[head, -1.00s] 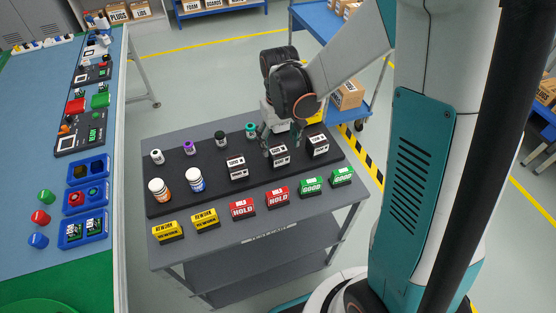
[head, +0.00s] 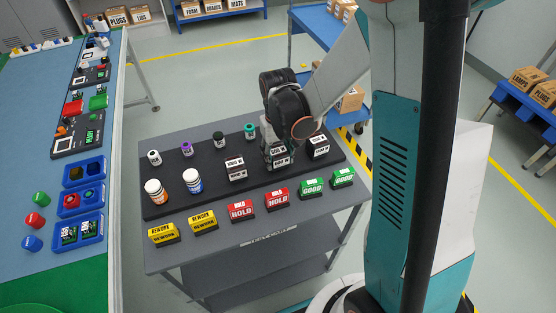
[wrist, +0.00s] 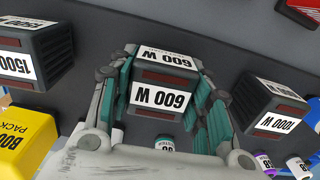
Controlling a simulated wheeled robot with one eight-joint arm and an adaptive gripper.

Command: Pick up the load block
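Three dark load blocks with white labels stand in a row on the black mat of the cart. The middle one, the 600 W block (wrist: 163,80), is between the fingers of my gripper (wrist: 165,95) in the wrist view. The teal finger pads lie along its two sides, very close to it; I cannot tell whether both touch. In the head view my gripper (head: 276,150) reaches down over this block (head: 281,161) and partly hides it. The block still appears to rest on the mat. The 1000 W block (head: 235,169) stands left of it, the 1500 W block (head: 319,147) right.
Vials, including a teal-capped one (head: 250,132), stand behind the blocks. Two bottles (head: 192,181) stand to the left. Yellow, red and green signs, such as a HOLD sign (head: 277,198), line the front edge. A blue workbench (head: 30,120) is further left.

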